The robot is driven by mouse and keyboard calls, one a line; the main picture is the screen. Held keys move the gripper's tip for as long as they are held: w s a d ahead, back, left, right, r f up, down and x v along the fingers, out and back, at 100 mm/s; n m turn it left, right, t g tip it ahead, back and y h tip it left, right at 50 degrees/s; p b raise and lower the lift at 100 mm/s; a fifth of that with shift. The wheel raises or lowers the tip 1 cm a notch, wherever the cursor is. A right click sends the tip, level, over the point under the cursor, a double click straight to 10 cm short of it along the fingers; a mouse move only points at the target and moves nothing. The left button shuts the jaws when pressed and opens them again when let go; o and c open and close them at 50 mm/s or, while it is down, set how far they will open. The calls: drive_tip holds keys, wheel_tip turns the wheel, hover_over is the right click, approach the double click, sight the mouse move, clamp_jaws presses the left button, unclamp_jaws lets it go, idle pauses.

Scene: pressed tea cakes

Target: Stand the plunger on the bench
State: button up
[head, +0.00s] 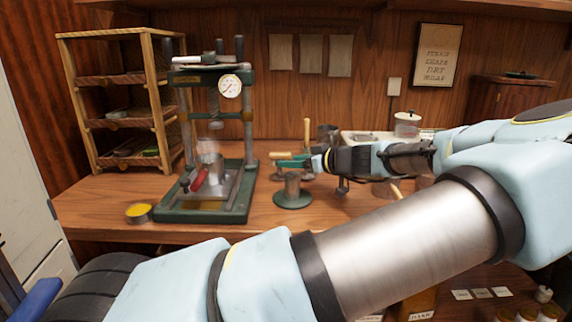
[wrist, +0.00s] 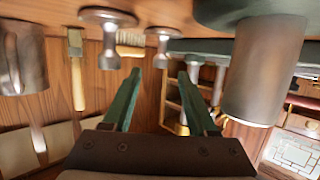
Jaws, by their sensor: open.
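My gripper (head: 282,162) is open, its green fingers level above the bench (head: 120,205). In the wrist view my gripper (wrist: 158,72) has nothing between its fingertips. A metal cylinder on a round green base (head: 292,189) stands upright on the bench, just below and in front of the fingers. It also shows large at the right of the wrist view (wrist: 265,75), upside down, apart from the fingers. I cannot tell for sure whether it is the plunger. Two small metal knobbed pieces, a left one (wrist: 108,20) and a right one (wrist: 160,42), show beyond the fingertips.
A green press (head: 248,150) with a gauge and red handle stands left of my gripper. A yellow-filled tin (head: 138,212) is at the bench's front left. A wooden rack (head: 155,70) stands behind. A wooden-handled brush (wrist: 78,80) shows in the wrist view.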

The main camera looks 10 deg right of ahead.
drive_tip(key=b+v, duration=0.1)
drive_tip(key=v, duration=0.7)
drive_tip(key=shift+s+d, duration=0.1)
drive_tip(key=shift+r, duration=0.1)
